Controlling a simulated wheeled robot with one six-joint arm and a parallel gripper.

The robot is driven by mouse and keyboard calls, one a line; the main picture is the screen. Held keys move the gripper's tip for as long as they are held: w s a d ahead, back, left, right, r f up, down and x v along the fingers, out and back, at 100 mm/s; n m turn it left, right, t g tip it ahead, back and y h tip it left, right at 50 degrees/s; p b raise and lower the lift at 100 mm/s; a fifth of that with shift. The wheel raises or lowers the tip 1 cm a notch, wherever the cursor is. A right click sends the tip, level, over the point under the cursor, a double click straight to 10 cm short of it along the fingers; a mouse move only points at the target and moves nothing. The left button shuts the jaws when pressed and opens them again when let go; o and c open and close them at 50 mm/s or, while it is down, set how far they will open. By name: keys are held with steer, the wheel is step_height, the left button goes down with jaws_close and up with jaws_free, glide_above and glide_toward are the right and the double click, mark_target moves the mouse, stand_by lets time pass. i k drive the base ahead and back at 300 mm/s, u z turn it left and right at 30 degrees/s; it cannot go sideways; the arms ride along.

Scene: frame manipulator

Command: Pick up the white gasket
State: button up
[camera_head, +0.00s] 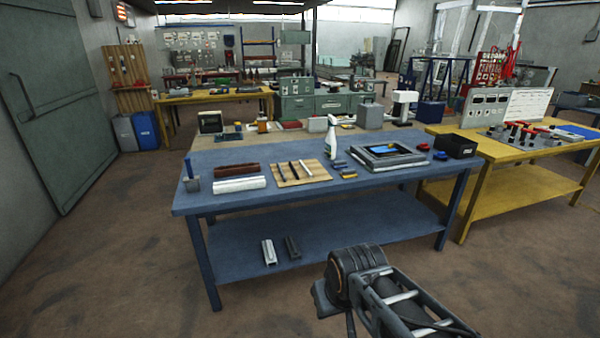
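A long white ribbed strip (239,184) lies flat near the front left of the blue table (290,201); it looks like the white gasket, but it is too small to be sure. A similar dark brown strip (236,170) lies just behind it. A light channel-shaped piece (269,252) lies on the table's lower shelf beside a dark one (293,247). Part of my arm shows at the bottom right, in front of the table and apart from the strip. I cannot make out my gripper's fingers in this view.
Right of the strip are a wooden board (301,173) with dark tools, a white spray bottle (331,138) and a framed tablet (387,155). A yellow table (512,150) adjoins on the right. The floor in front is clear.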

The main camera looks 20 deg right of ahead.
mark_target(305, 168)
steer(key=z, duration=0.65)
steer(key=i, duration=1.55)
steer(key=u, duration=0.7)
